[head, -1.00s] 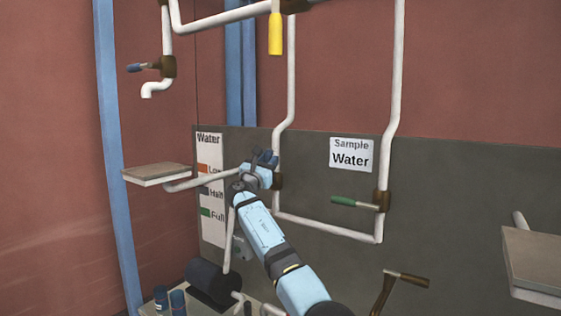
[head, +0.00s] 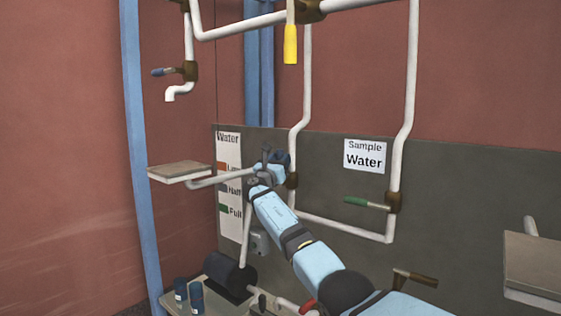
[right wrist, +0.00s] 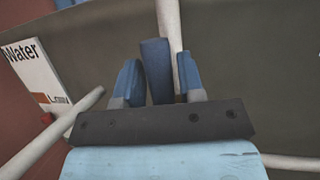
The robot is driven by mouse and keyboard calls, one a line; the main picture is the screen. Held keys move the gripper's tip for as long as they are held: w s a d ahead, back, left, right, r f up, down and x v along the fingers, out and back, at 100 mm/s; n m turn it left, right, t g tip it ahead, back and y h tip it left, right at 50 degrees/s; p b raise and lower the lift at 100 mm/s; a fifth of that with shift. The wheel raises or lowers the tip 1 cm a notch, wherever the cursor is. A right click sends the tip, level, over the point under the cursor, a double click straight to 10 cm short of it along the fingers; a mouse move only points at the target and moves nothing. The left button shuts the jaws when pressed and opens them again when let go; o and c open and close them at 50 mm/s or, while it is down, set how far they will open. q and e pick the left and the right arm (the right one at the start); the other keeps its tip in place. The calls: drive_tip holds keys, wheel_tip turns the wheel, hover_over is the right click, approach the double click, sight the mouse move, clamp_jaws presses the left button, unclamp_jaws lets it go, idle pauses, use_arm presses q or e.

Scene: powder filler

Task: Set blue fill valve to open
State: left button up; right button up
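A dark blue handle (right wrist: 157,70) stands between the two blue-tipped fingers of my right gripper (right wrist: 160,82) in the right wrist view. Narrow gaps seem to show beside it, so the gripper looks open around it. In the head view my right gripper (head: 268,158) is at a brown valve body (head: 292,180) on a white pipe; the handle there (head: 283,157) is partly hidden by the fingers. Another blue-handled valve (head: 163,72) sits on the spout at the upper left, its handle pointing left. My left gripper is not in view.
A yellow handle (head: 290,45) hangs at the top, and a green handle (head: 355,201) points left on the right pipe. A Water level sign (head: 229,150) and a shelf (head: 180,172) are left of my gripper. Another shelf (head: 535,265) juts out at the right.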

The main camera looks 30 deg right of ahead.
drive_tip(key=o, duration=0.3)
drive_tip(key=shift+a+f, duration=0.1)
drive_tip(key=shift+a, duration=0.05)
drive_tip(key=b+v, duration=0.3)
drive_tip(key=v, duration=1)
drive_tip(key=shift+s+a+b, duration=0.15)
drive_tip(key=shift+s+b, duration=0.05)
drive_tip(key=shift+b, duration=0.1)
drive_tip(key=shift+f, duration=0.15)
